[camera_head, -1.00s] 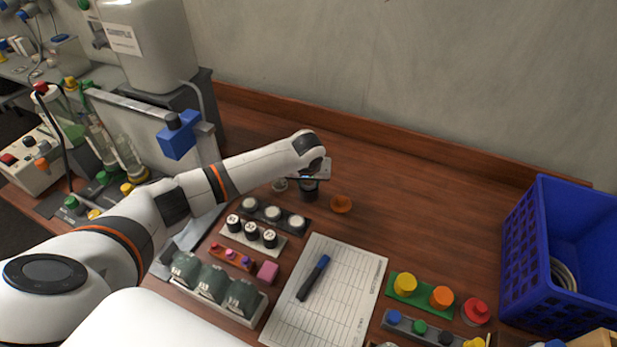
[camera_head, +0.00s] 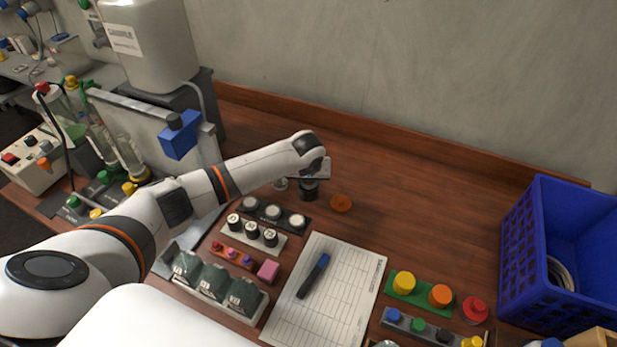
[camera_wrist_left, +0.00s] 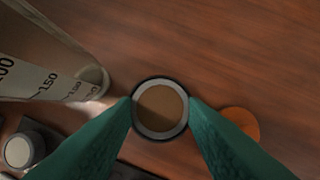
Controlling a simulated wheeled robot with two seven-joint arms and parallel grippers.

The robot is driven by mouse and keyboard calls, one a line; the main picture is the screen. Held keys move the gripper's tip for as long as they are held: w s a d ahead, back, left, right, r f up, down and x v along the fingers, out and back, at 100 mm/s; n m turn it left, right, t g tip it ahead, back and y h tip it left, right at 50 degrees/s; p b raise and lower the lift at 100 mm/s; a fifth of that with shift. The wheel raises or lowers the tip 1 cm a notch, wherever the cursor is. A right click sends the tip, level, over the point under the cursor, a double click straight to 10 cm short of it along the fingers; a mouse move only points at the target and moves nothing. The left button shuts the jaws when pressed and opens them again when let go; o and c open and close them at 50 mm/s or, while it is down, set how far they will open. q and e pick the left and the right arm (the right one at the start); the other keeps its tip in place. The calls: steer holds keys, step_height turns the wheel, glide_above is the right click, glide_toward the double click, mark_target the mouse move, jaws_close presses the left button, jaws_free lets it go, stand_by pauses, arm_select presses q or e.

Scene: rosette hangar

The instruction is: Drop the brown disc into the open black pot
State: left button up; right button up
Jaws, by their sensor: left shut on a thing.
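The black pot (camera_head: 309,192) stands on the wooden table below my left wrist, its top partly hidden in the head view. In the left wrist view I look into it: a black rim (camera_wrist_left: 160,139), a grey ring and a round brown surface inside. I cannot tell whether that surface is a disc or other contents. My left gripper (camera_wrist_left: 160,102) has green fingers at both sides of the pot's rim and is shut on it. A flat orange-brown disc (camera_head: 341,203) lies on the table just right of the pot, partly behind a finger in the wrist view (camera_wrist_left: 243,122). My right gripper is not seen.
A glass vessel with a scale (camera_wrist_left: 55,70) stands close left of the pot in the wrist view. A rack with white-topped pieces (camera_head: 272,213) is in front. A sheet with a marker (camera_head: 314,277) lies nearer, a blue crate (camera_head: 530,260) at right. Table right of the disc is clear.

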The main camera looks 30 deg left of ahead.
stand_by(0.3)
arm_select(q)
steer(key=o, duration=1.4)
step_height(320, 180, up, 8)
steer(key=p, duration=0.8)
steer(key=shift+f, duration=0.3)
steer(key=shift+s, duration=0.1)
